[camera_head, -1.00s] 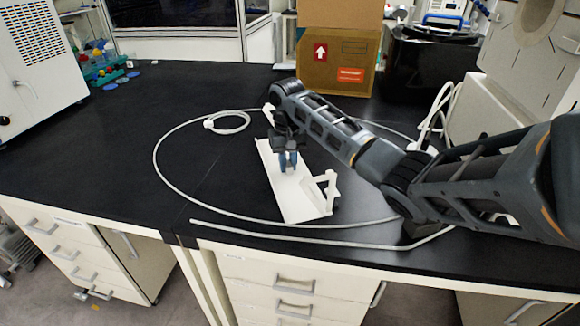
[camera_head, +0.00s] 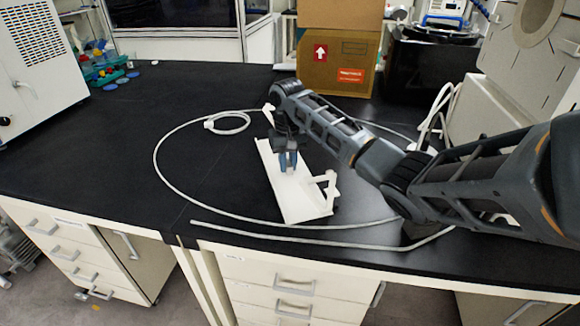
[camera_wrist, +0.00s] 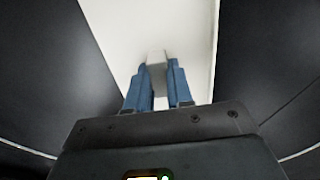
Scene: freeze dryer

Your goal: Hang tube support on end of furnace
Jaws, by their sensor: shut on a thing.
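The tube support is a long white piece (camera_head: 300,204) on the black bench, with an upright bracket at its near right end. It runs from the back left to the front right in the head view. My gripper (camera_head: 288,163) is over its middle, pointing down. In the wrist view, the blue fingers (camera_wrist: 157,80) are shut on a small pale block that stands up from the white plate (camera_wrist: 150,22). I cannot tell whether the support touches the bench. The furnace cannot be clearly made out; a pale machine with a round opening (camera_head: 537,20) stands at the upper right.
A thin white tube (camera_head: 165,182) loops over the bench around the support, with a small coil (camera_head: 228,123) behind. A cardboard box (camera_head: 337,60) stands at the back. A white cabinet (camera_head: 40,55) is at the left. The left bench top (camera_head: 80,150) is clear.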

